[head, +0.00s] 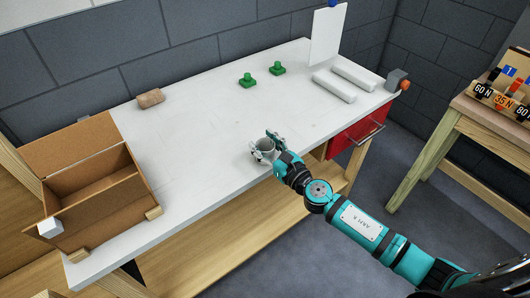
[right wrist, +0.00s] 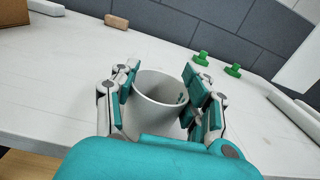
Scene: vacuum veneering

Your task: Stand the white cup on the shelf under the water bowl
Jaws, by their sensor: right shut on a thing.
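The white cup (head: 264,146) is near the front edge of the white tabletop, right of its middle. In the right wrist view the cup (right wrist: 160,98) looks upright and open at the top, between the teal finger pads. Its base is hidden, so I cannot tell whether it touches the tabletop. A wooden shelf (head: 225,240) runs below the table. I see no water bowl. My left gripper is not in view.
A brown divided box (head: 98,205) stands at the table's left end. A cork-coloured block (head: 150,98), green knobs (head: 247,80) and white bars (head: 334,87) lie towards the back. A red drawer (head: 355,135) hangs under the right end. The tabletop's middle is clear.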

